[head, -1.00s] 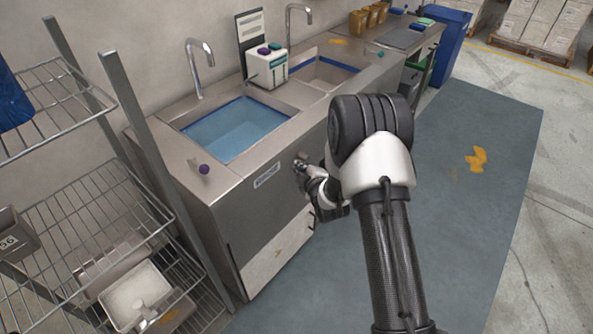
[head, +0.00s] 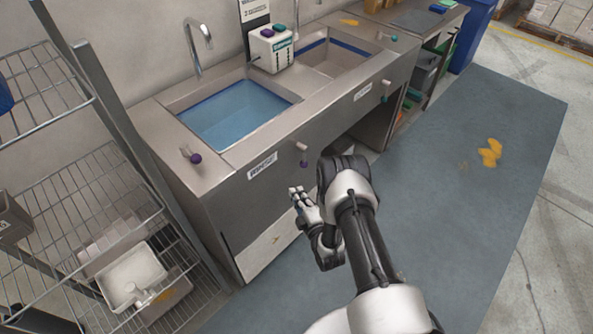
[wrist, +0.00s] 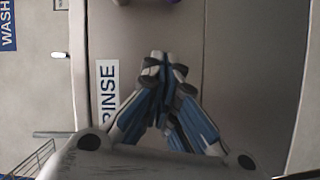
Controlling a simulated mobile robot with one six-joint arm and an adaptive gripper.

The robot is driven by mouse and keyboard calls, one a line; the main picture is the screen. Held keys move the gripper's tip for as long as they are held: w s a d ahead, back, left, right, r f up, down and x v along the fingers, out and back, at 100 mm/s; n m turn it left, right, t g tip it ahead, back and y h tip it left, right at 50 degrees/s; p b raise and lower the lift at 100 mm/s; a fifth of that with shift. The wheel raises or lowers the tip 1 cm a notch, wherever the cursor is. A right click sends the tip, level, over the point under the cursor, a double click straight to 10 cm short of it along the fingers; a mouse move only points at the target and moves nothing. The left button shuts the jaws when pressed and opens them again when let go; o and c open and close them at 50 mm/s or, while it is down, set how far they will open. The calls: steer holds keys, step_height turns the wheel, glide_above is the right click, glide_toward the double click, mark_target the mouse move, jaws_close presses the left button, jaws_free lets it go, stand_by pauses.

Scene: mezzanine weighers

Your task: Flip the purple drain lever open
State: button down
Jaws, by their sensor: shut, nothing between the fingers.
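The rinse sink's front panel carries a lever with a pale hub and a purple knob (head: 304,163), right of the RINSE label; the knob hangs below the hub. A second purple knob (head: 195,158) sits on the counter top at the sink's left corner. My gripper (head: 297,190) is shut and empty, below and slightly left of the front lever, apart from it. In the wrist view my shut fingertips (wrist: 162,60) are by the RINSE label (wrist: 107,92), with a bit of purple (wrist: 173,2) cut off at the top edge.
The left sink basin (head: 235,115) holds blue water. A white box with coloured buttons (head: 272,50) stands between the basins.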

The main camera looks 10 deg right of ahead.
mark_target(304, 157)
steer(key=b+x, duration=0.3)
steer(key=x, duration=0.6)
steer(key=shift+w+a+f, duration=0.1)
steer(key=shift+w, duration=0.05)
steer(key=d, duration=0.1)
steer(key=w+d+b, duration=0.1)
steer(key=w, duration=0.1)
steer(key=shift+d+f+b, duration=0.25)
steer(key=shift+d+b, duration=0.1)
steer(key=shift+d, duration=0.05)
steer(key=shift+w+d, duration=0.2)
steer(key=shift+d, duration=0.2)
